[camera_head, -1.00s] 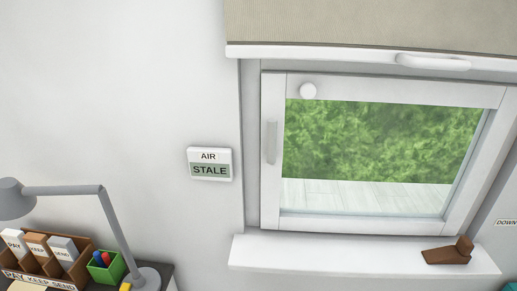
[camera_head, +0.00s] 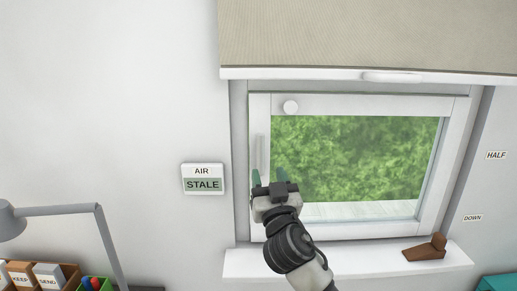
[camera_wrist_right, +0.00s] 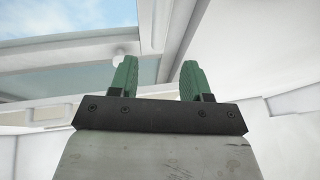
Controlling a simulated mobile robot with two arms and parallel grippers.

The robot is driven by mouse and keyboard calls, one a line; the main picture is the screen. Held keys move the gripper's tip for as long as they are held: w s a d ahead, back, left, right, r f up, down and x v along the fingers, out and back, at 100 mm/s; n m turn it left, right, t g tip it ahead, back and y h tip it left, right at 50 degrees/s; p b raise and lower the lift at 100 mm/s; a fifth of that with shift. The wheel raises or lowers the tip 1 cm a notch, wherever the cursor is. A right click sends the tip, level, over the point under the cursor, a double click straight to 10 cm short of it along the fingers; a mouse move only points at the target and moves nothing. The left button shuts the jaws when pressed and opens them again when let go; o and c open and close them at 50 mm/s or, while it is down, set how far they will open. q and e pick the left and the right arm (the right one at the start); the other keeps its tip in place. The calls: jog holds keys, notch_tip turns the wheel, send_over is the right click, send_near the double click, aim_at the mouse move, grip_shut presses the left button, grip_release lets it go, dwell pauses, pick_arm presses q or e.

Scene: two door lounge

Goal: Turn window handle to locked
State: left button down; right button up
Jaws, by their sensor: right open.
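The window (camera_head: 355,160) has a white frame, and its sash looks closed in the head view. A pale, upright window handle (camera_head: 260,152) is on the left side of the frame. My left gripper is out of view.
A beige blind (camera_head: 365,35) with a white bottom rail hangs above the window. A brown wedge (camera_head: 425,249) sits on the white sill (camera_head: 340,262). An air display (camera_head: 203,179) reads STALE on the wall. A grey lamp (camera_head: 60,210) stands at lower left.

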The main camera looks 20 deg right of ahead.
aim_at(261, 150)
jog(key=p+x, duration=0.2)
jog(key=x, duration=0.7)
jog(key=shift+w+f+p, duration=0.1)
jog(key=shift+f+p, duration=0.1)
jog(key=shift+p, duration=0.15)
jog(key=shift+w+d, duration=0.1)
jog(key=shift+w, duration=0.4)
jog(key=shift+r, duration=0.1)
grip_shut()
